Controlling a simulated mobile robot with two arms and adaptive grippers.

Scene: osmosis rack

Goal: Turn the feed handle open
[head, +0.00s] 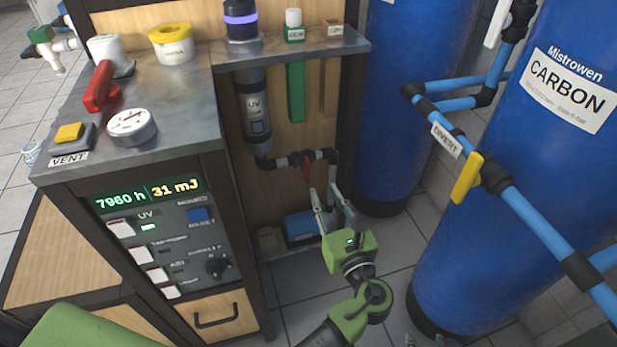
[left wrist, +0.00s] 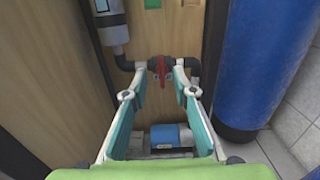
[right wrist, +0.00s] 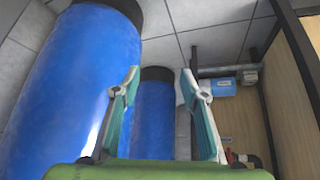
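A red valve handle (head: 307,168) sits on the dark pipe below the UV canister; no feed label is readable on it. In the left wrist view the red handle (left wrist: 161,70) shows between the fingertips. My left gripper (head: 324,196) is in front of that pipe, with its fingertips at the handle's lower end. Its fingers (left wrist: 166,64) are partly closed, with gaps seeming to remain beside the handle; contact cannot be told. My right gripper's fingertips (head: 425,341) barely show at the head view's bottom edge. In its wrist view the fingers (right wrist: 159,72) are apart and empty.
Blue tanks (head: 520,220) stand to the right, with blue pipes and a yellow divert handle (head: 466,178). A counter cabinet (head: 180,200) stands left, carrying another red lever (head: 100,86). A blue pump (head: 300,226) lies low behind my left gripper. Floor between cabinet and tanks is clear.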

